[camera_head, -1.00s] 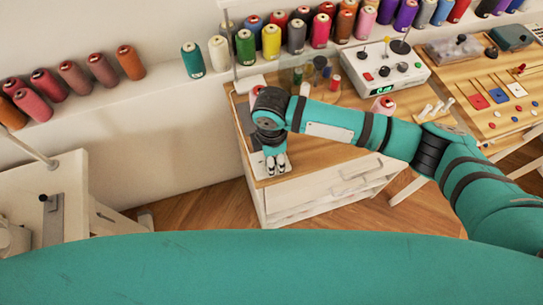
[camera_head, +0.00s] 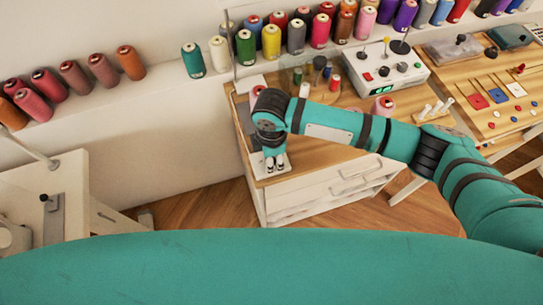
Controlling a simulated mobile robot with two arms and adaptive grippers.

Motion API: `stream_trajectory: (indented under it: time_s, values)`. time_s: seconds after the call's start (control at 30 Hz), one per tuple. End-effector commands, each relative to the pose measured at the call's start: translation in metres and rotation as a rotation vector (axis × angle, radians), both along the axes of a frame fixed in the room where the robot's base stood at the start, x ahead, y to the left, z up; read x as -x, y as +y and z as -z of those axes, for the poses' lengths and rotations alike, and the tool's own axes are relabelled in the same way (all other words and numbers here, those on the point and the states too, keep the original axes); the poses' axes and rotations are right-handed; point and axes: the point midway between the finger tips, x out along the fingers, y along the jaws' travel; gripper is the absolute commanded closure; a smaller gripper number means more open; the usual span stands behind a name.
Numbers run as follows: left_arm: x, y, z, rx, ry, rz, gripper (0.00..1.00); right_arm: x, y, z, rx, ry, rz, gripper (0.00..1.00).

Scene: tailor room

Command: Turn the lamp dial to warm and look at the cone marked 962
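My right arm reaches in from the right across the wooden desk. Its gripper (camera_head: 275,162) points down at the desk's near left corner, over a pale flat plate (camera_head: 258,167). Its two fingertips look slightly apart, with nothing visible between them. A dial under or beside the gripper cannot be made out. A pink cone (camera_head: 383,105) stands on the desk behind my forearm. Another reddish cone (camera_head: 257,93) is partly hidden behind my wrist. The cones' markings are too small to read. My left gripper is not in view.
Many thread cones line the wall shelf, among them a yellow cone (camera_head: 271,42) and a teal cone (camera_head: 193,60). A white control box (camera_head: 386,72) with knobs stands at the back of the desk. A thin pole (camera_head: 232,50) rises at the desk's back left.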

Motion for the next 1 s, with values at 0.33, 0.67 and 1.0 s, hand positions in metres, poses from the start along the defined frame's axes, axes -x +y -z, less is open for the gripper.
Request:
stream_trajectory:
  time_s: [0.33,0.67,1.0]
  values:
    - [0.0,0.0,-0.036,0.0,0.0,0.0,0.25,0.001,0.0,-0.006,0.0,0.004,0.204,1.0]
    - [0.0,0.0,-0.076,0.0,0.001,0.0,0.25,0.002,0.001,-0.006,0.0,0.005,0.513,1.0]
    - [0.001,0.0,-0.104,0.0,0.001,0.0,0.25,0.001,0.001,-0.004,0.0,0.002,0.778,1.0]
